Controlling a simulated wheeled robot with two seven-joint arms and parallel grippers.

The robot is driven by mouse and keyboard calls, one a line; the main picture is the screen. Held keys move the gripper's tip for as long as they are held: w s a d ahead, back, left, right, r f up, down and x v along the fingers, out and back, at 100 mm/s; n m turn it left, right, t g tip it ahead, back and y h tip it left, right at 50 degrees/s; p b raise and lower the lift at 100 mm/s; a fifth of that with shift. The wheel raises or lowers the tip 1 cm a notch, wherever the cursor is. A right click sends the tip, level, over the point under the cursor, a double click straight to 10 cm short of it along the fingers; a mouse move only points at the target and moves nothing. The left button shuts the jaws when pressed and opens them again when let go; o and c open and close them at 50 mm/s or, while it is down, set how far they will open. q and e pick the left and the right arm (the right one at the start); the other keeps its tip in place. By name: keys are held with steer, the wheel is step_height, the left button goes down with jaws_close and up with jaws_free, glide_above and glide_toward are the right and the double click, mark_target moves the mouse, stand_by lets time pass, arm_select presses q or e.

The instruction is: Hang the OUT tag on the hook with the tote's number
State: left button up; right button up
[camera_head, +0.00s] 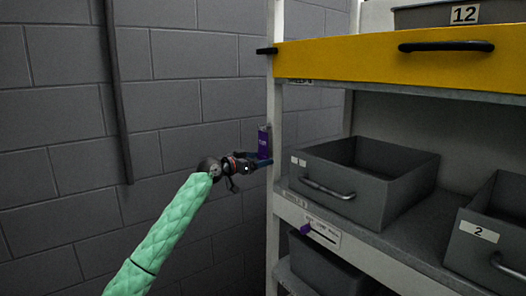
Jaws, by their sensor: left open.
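A purple tag (265,142) is at the shelf's front post, with print too small to read. My left gripper (257,162) is open, with its fingers at the tag's lower end; I cannot tell whether they touch it. A second purple piece (306,228) sits at the label strip on the shelf edge, below the middle tote. Hooks are too small to make out. A grey tote (386,208) with a handle stands on the middle shelf; its small labels are unreadable. The tote marked 2 (488,243) stands to its right. My right gripper is not in view.
A tote marked 12 (428,16) stands above a yellow front panel (370,62) with a black handle (446,46). Another grey tote (325,268) is on the lower shelf. The white post (272,225) stands close to my gripper. A block wall is behind my arm.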

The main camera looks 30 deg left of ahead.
arm_select(q)
steer(key=shift+w+d, duration=0.25)
steer(key=shift+w, duration=0.15)
steer(key=shift+b, duration=0.35)
stand_by(0.7)
steer(key=shift+r, duration=0.1)
steer(key=c, duration=1.4)
steer(key=shift+c, duration=0.2)
